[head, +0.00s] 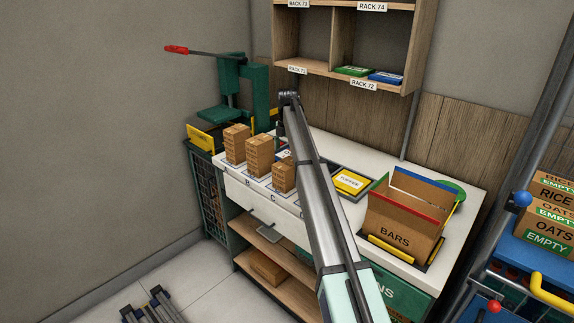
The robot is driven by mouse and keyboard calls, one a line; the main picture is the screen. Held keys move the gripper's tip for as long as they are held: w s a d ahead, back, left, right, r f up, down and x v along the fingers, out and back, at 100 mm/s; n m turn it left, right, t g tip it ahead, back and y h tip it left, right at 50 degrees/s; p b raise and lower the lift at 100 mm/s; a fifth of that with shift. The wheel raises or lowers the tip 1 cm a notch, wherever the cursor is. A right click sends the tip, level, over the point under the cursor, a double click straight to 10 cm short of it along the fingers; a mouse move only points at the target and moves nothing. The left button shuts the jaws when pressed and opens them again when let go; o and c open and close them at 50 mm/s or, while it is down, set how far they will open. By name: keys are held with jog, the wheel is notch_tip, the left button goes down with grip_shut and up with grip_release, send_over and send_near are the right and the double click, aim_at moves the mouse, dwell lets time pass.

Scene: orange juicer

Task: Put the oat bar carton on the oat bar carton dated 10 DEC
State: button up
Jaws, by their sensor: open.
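My gripper (281,132) is small and partly hidden by my arm, above the counter behind the right stack. It is open. I see no carton in it. My arm hides the counter to the right of the right stack.
An open box marked BARS (398,232) stands at the counter's right. A yellow-framed label (350,182) lies left of it. A green press (233,98) with a red-tipped lever stands at the back left. A wooden rack (346,50) hangs above the counter.

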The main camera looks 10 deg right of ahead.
aim_at(287, 163)
jog(key=shift+r+b, duration=0.45)
jog(key=shift+r, duration=2.2)
